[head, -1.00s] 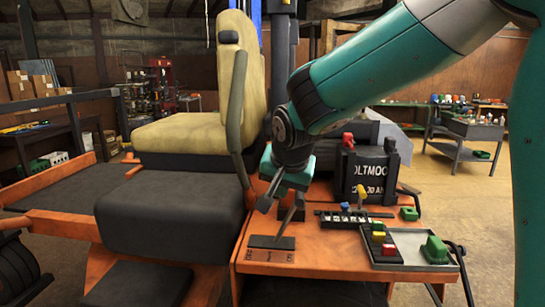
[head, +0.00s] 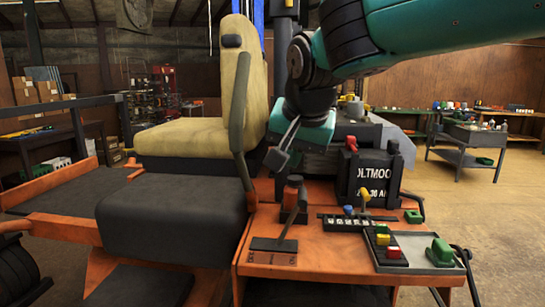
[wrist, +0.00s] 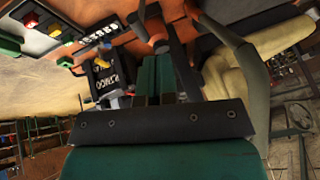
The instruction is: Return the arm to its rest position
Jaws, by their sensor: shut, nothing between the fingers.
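My arm reaches in from the upper right of the head view. My gripper (head: 284,146) hangs above the orange deck (head: 330,247), beside the seat's armrest and clear of the lever. It is shut and empty. The lever's head is apart from the fingers.
A tan seat (head: 190,136) stands left of my gripper. A black battery (head: 370,185) stands to the right, with a tray (head: 411,240) of coloured blocks in front. A switch row (head: 345,222) with a yellow-knobbed lever lies between. Open floor lies beyond, before a workbench (head: 470,137).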

